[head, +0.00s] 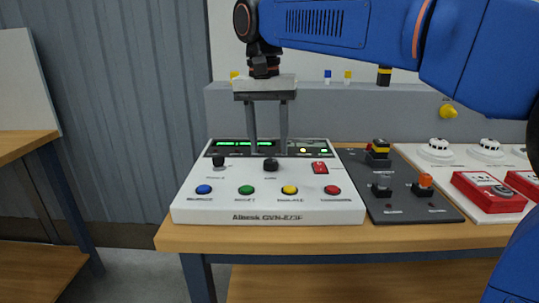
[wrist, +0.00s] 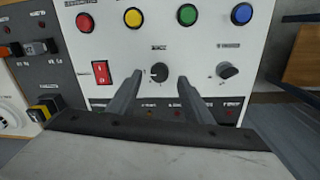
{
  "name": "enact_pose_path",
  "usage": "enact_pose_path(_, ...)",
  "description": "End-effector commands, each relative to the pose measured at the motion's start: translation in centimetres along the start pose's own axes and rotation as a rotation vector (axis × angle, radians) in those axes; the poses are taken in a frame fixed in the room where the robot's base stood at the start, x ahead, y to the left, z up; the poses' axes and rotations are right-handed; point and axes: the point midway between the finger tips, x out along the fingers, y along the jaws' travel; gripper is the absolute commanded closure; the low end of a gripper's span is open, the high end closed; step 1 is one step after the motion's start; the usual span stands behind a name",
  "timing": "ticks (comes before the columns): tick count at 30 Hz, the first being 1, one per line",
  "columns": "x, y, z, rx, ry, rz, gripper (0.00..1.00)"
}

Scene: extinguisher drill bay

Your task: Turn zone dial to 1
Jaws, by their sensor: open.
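The white control panel (head: 265,213) stands on the wooden table. It carries two black dials: a middle one (head: 270,165) and a left one (head: 218,161). The middle dial, whose small label seems to read zone, shows in the wrist view (wrist: 159,73) with a light pointer mark; its exact setting is too small to read. The other dial is to its right there (wrist: 228,71). My gripper (head: 268,151) points down over the panel, open and empty. In the wrist view its fingertips (wrist: 158,80) lie on either side of the middle dial; contact is not visible.
A red rocker switch (head: 320,168) sits right of the middle dial. Blue, green, yellow and red buttons (head: 290,190) line the panel's front. A dark board (head: 400,207) with switches stands to the right, then white detectors (head: 439,148) and red boxes (head: 488,191).

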Motion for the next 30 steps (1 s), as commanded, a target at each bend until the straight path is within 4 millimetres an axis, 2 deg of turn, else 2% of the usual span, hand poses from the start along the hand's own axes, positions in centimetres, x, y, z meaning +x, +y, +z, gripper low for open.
enact_pose_path(3, 1.7, 0.0, 0.0, 0.0, -0.001, 0.001, 0.54)
enact_pose_path(9, 3.4, 0.0, 0.0, 0.0, -0.001, 0.001, 0.54)
enact_pose_path(20, 3.7, 0.0, 0.0, 0.0, 0.0, 0.0, 0.54)
enact_pose_path(25, 3.7, 0.0, 0.0, 0.0, 0.0, 0.0, 0.95)
enact_pose_path(30, 3.7, 0.0, 0.0, -0.003, 0.0, 0.0, 0.95)
